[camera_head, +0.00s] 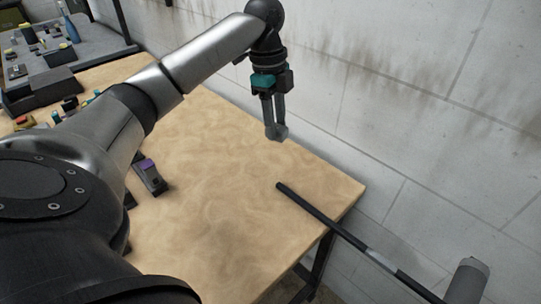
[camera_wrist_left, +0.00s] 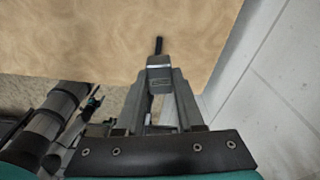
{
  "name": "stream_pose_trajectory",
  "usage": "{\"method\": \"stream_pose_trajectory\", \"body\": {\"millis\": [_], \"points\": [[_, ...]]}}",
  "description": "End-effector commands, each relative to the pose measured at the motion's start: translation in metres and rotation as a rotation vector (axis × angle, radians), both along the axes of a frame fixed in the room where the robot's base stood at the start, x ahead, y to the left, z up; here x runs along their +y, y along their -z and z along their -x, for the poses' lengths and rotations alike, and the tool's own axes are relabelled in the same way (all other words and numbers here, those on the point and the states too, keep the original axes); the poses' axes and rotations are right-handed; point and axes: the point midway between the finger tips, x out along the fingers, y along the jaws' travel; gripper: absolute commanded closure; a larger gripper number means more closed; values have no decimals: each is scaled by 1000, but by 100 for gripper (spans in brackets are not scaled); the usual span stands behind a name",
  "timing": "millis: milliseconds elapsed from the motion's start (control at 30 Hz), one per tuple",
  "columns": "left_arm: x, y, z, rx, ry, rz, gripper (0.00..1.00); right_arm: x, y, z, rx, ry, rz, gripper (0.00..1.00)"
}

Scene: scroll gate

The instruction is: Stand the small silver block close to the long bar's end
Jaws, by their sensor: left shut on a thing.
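The small silver block (camera_head: 277,132) is between the fingertips of my left gripper (camera_head: 275,124), held above the wooden table. In the left wrist view the block (camera_wrist_left: 159,78) sits between the two fingers of the left gripper (camera_wrist_left: 160,88). The long dark bar (camera_head: 320,217) starts on the table near its right corner and runs past the edge to the lower right, with a pale section along it. The block is up and left of the bar's near-table end, apart from it in the head view. The bar end (camera_wrist_left: 159,45) shows beyond the block in the wrist view. My right gripper is not in view.
The wooden table (camera_head: 215,195) is clear around the bar's end. A pale block wall (camera_head: 400,100) stands close behind it. A black object with a purple top (camera_head: 148,176) lies at the table's left. A grey cylinder (camera_head: 468,278) stands at lower right.

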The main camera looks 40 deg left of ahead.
Motion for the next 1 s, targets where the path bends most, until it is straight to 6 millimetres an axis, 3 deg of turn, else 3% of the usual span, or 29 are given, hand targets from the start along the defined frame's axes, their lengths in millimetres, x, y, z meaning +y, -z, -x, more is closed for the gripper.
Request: {"method": "stream_pose_trajectory", "body": {"millis": [200, 367, 467, 800, 1000], "points": [[17, -30, -5, -3, 182, -1, 100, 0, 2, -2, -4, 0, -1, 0], [21, -33, -5, 1, 238, 0, 100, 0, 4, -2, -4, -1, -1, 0], [21, -18, -4, 4, 246, -2, 100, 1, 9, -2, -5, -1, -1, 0], [21, 72, -4, 4, 245, -1, 100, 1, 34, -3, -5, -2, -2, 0], [21, 102, -4, 0, 244, -2, 100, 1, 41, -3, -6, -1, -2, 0]]}}
